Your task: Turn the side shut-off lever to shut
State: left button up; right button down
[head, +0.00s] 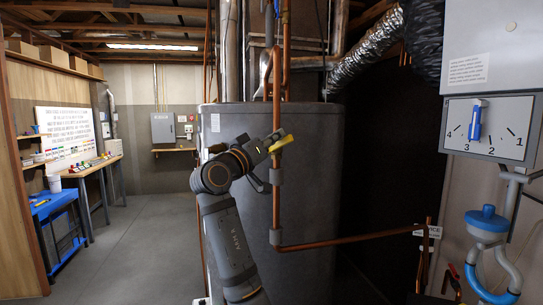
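A yellow lever (282,143) shows at the vertical copper pipe (277,210) in front of the large grey tank (320,190). It slants, with its right end higher. My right gripper (268,148) is at the lever's left side, close to it or touching it. The gripper is dark, small and seen from behind, so its fingers and any hold on the lever are hidden. A small red handle (454,270) also shows low at the right, by other pipes. The frame does not label which lever is the side one. My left gripper is out of view.
A copper pipe (350,239) runs right from the vertical pipe below my gripper. At the right are a dial box (488,127) with a blue pointer and a blue-capped fitting (487,222). Open floor (145,240) lies left, beside workbenches (95,167).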

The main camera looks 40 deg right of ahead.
jog(key=f+m+g+b, duration=0.1)
jog(key=m+b, duration=0.1)
jog(key=s+f+m+g+b, duration=0.1)
jog(key=m+b, duration=0.1)
jog(key=m, duration=0.1)
jog(key=shift+f+b, duration=0.3)
jog(key=shift+b, duration=0.05)
pick_arm(q)
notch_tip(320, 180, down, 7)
jog(key=b, duration=0.1)
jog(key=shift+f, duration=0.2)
pick_arm(e)
jog(key=shift+s+f, duration=0.15)
jog(key=shift+f, duration=0.05)
